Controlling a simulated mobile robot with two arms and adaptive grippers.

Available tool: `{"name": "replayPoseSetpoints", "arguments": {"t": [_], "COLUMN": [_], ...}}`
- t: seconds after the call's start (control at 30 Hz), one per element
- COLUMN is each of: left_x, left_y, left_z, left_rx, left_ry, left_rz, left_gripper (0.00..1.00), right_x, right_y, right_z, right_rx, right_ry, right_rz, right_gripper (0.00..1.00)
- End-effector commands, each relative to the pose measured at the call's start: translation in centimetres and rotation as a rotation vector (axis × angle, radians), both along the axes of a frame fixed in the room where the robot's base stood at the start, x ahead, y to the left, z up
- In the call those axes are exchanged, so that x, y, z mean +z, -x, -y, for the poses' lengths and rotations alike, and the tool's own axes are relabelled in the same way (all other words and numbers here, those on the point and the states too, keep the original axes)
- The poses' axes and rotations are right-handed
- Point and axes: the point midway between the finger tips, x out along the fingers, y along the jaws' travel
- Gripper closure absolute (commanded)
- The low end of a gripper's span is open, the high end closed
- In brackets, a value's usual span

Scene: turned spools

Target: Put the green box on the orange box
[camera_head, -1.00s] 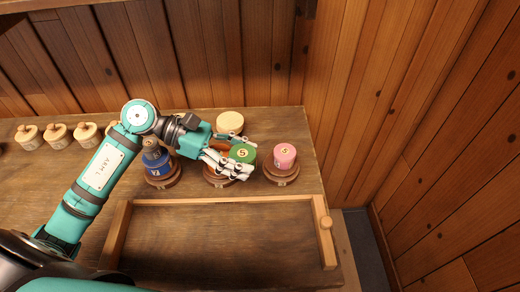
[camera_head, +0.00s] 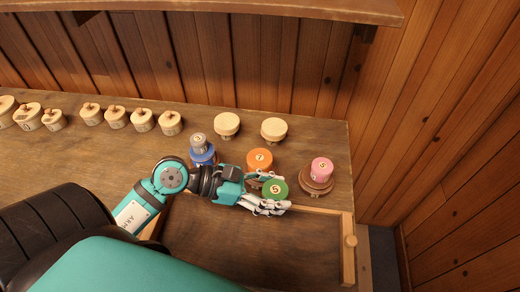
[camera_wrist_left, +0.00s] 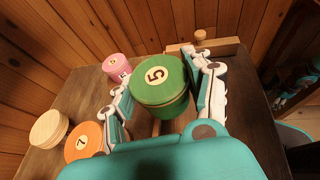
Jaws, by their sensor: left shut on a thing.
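The green box (camera_head: 275,189) is a round green spool marked 5. My left gripper (camera_head: 266,198) is shut on it and holds it above the near tray, in front of the orange box. The green box also shows between the fingers in the left wrist view (camera_wrist_left: 160,85). The orange box (camera_head: 260,159) is a round orange piece marked 7, standing behind the held green box; its lower part is partly hidden by my gripper. It also shows at the lower left of the left wrist view (camera_wrist_left: 84,141).
A pink spool (camera_head: 321,168) stands on a wooden base at right. A blue spool with a grey one (camera_head: 199,141) on top stands at left. Pale wooden discs (camera_head: 227,124) are behind. A wooden-railed tray (camera_head: 348,255) lies in front; walls bound the back and right.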

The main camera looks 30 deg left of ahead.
Motion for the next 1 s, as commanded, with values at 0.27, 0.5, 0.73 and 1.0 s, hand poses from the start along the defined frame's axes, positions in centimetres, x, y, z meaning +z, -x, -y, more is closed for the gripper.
{"name": "replayPoseSetpoints", "arguments": {"t": [0.27,0.5,0.73,1.0], "left_x": [1.6,2.4,1.7,2.1], "left_y": [2.3,3.5,1.8,-3.4], "left_z": [-1.0,-2.1,-3.4,-6.4], "left_rx": [0.233,0.346,0.365,0.368], "left_ry": [0.002,0.001,-0.002,-0.001], "left_rz": [-0.005,-0.002,0.010,0.000], "left_gripper": [0.79,0.79,0.79,0.79], "right_x": [3.2,4.3,2.1,2.4], "right_y": [0.0,0.0,0.0,0.0], "right_z": [-0.1,-0.1,-0.1,0.0], "right_rx": [-0.001,-0.001,-0.001,-0.001], "right_ry": [-0.001,-0.001,0.000,0.000], "right_rz": [0.001,0.001,0.001,0.000], "right_gripper": [0.35,0.35,0.35,0.35]}}
